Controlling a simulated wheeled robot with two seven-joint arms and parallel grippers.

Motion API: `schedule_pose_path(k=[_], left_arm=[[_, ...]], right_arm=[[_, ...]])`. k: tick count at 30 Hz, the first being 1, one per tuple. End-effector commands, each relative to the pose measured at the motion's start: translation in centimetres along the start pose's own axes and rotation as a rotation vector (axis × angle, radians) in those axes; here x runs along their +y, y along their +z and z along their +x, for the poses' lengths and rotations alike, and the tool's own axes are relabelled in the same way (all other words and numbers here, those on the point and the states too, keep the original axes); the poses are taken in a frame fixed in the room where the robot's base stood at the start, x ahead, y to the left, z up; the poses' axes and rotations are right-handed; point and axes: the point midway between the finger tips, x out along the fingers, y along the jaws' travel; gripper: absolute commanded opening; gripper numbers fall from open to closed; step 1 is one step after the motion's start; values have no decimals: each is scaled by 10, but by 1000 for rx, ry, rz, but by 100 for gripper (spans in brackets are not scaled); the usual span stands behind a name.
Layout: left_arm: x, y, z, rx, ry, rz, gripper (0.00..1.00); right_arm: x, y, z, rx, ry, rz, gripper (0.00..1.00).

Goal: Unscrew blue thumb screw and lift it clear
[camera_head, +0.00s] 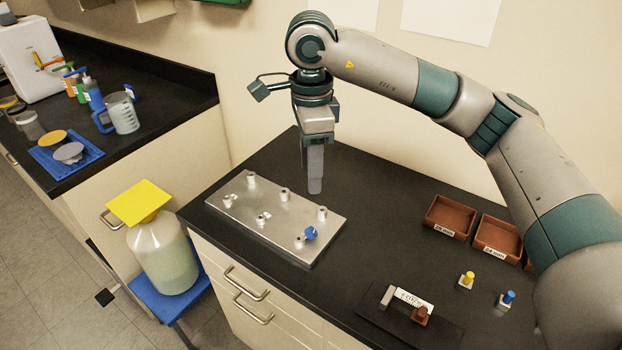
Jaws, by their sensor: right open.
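The blue thumb screw (311,233) sits at the front right part of a silvery metal plate (270,232) on the black bench. Several metal posts stand on the same plate. My right gripper (315,190) points down above the back edge of the plate, up and behind the blue screw and apart from it. It holds nothing that I can see, and its fingers overlap from this angle. My left gripper is not in view.
Brown trays (450,217) stand at the back right. A yellow-topped piece (467,280) and a blue-topped piece (507,299) stand in front of them. A dark board (447,331) with small parts lies at the front. Bare bench lies between plate and trays.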

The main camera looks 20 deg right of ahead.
Motion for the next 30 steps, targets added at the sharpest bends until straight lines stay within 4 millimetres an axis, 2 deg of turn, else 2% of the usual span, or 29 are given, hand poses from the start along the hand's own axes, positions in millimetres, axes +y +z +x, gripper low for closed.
schedule_pose_path(k=[5, 11, 30], left_arm=[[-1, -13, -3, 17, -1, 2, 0], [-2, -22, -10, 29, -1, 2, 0], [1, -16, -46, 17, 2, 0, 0]], right_arm=[[0, 0, 6, 0, 3, 0, 43], [1, 0, 26, 1, 4, 0, 43], [1, 0, 129, 0, 6, 1, 43]])
